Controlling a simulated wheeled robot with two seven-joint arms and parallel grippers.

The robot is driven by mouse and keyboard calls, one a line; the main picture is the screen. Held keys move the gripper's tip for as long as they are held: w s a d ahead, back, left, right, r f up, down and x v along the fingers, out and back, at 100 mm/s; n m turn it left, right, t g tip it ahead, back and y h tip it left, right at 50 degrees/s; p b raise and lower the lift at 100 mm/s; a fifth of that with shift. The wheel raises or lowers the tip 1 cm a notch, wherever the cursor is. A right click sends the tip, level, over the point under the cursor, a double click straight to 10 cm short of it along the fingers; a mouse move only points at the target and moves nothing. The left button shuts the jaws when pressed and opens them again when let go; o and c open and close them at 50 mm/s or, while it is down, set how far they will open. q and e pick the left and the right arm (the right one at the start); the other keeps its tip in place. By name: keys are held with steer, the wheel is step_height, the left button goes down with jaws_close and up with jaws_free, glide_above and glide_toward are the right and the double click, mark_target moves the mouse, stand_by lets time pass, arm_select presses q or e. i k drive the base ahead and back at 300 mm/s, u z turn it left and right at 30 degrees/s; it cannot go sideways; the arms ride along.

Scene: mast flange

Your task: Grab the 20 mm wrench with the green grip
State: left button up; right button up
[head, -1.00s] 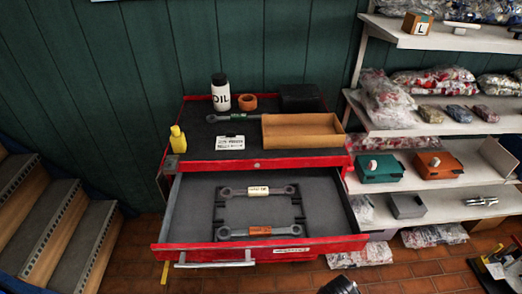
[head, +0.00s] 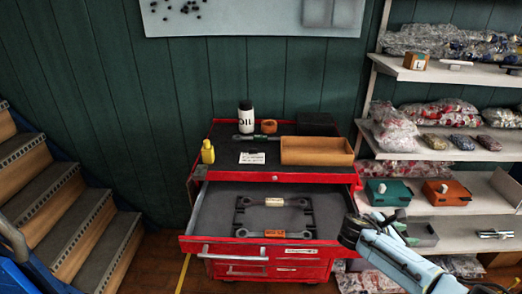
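A wrench with a green grip (head: 245,137) lies on the dark top of the red tool cabinet (head: 205,172), between the oil bottle and the wooden tray. Its right part is partly hidden by the tray, and its size mark is too small to read. In the open drawer (head: 222,214) lie a wrench with a cream grip (head: 274,202) and a wrench with an orange grip (head: 275,233). My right gripper (head: 352,230) is at the drawer's right front corner, well apart from the green-grip wrench. I cannot tell whether its fingers are open. My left gripper is not in view.
On the cabinet top stand an oil bottle (head: 245,118), a yellow bottle (head: 208,152), a brown ring (head: 269,127), a white card (head: 252,158), a black box (head: 317,124) and a wooden tray (head: 317,151). Shelves (head: 430,141) are at right, stairs (head: 60,215) at left.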

mark_target(256, 138)
steer(key=u, duration=0.85)
steer(key=i, duration=0.4)
steer(key=u, duration=0.95)
steer(key=i, duration=1.15)
steer(key=z, duration=0.65)
steer(key=i, duration=0.95)
steer(key=z, duration=0.95)
